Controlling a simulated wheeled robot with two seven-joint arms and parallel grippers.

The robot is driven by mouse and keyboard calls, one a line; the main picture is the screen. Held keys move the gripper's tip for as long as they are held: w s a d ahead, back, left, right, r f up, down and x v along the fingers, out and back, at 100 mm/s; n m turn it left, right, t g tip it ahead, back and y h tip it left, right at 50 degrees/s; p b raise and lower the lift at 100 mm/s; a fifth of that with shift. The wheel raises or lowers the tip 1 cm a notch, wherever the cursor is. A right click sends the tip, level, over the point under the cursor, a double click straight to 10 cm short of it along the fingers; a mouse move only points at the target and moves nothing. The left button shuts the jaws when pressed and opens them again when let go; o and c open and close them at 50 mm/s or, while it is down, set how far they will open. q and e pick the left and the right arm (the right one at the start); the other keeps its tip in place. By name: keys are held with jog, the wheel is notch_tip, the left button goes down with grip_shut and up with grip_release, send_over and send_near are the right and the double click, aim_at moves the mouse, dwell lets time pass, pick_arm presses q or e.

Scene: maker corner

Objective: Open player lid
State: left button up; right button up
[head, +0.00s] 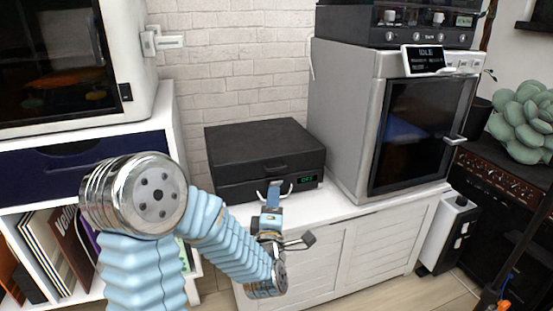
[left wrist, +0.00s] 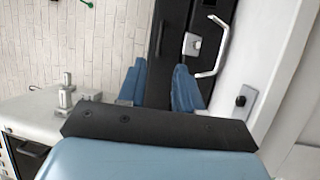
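The player (head: 235,185) is a black box on the white cabinet. Its lid (head: 262,142) lies flat and shut, with a small dark handle (head: 276,168) on its front edge. A green display (head: 306,179) on the front reads OFF. My left gripper (head: 272,192) is in front of the player and hides part of its front. In the left wrist view its blue fingers (left wrist: 156,72) are apart with nothing between them. The player's black front (left wrist: 166,60) shows beyond them, beside a pale bent handle (left wrist: 218,48). Whether a finger touches the player, I cannot tell. My right gripper is not in view.
A grey oven-like machine (head: 345,130) stands close right of the player, with a black unit on top. A white-framed machine (head: 140,90) stands at the left above shelves. The brick wall is behind. The white cabinet top (head: 325,205) is clear in front.

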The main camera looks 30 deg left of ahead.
pick_arm(q)
jog(key=w+p, duration=0.1)
jog(key=p, duration=0.1)
send_near(276, 173)
jog(key=w+r, duration=0.1)
jog(key=w+a+r, duration=0.1)
jog(key=w+r, duration=0.1)
jog(key=w+a+r, duration=0.1)
jog(key=w, duration=0.1)
jog(key=shift+a+r+p, duration=0.1)
jog(key=shift+r+p, duration=0.1)
jog(key=shift+p, duration=0.2)
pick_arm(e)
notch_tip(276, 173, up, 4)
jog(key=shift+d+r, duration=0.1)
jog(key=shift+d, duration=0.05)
pick_arm(q)
grip_shut()
dwell(0.5)
